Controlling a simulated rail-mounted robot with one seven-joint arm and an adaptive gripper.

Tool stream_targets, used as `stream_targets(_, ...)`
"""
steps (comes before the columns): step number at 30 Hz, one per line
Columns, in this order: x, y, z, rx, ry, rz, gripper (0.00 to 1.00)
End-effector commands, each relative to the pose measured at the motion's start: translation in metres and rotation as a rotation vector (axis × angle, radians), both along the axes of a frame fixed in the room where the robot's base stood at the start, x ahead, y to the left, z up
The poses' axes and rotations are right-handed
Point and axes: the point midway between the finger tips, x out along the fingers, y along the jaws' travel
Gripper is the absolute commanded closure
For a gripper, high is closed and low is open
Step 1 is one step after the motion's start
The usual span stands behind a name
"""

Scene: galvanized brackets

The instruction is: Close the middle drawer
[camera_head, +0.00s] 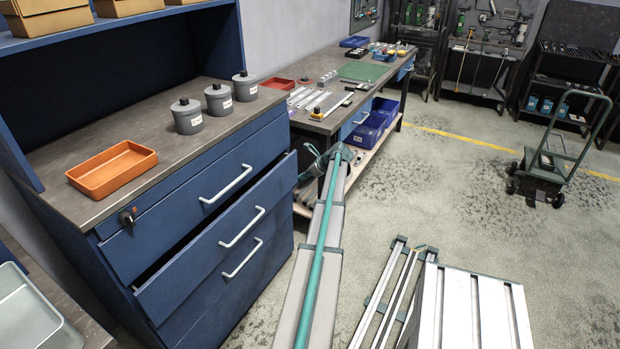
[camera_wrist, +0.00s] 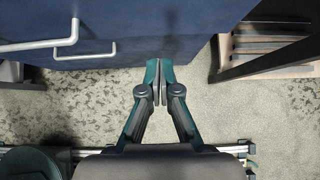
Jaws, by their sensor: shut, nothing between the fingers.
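The middle drawer (camera_head: 218,247) of the blue cabinet is pulled out, with a dark gap above its front and a pale bar handle (camera_head: 242,228) on it. The drawers above and below it look shut. My gripper (camera_head: 312,163) is just beyond the right end of the drawer fronts. In the wrist view my gripper (camera_wrist: 160,72) is shut and empty, its fingertips at the edge of a blue drawer front (camera_wrist: 130,25). Whether they touch it cannot be told. Two pale handles show left of the fingers, the nearer one (camera_wrist: 45,46) larger.
An orange tray (camera_head: 112,168) and three grey lidded pots (camera_head: 218,98) stand on the cabinet top. A workbench (camera_head: 345,80) with tools and blue bins adjoins at the back. A slatted metal stand (camera_head: 465,310) is at lower right. Open floor and a hand cart (camera_head: 545,165) lie right.

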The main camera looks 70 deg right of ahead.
Motion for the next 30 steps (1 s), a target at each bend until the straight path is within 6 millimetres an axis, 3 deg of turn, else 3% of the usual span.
stream_targets(8, 0.016, -0.002, -0.015, 0.009, 0.003, 0.014, 1.0)
stream_targets(21, 0.073, -0.012, -0.072, 0.01, 0.002, 0.013, 1.0)
stream_targets(30, 0.106, -0.017, -0.071, 0.009, 0.002, 0.013, 1.0)
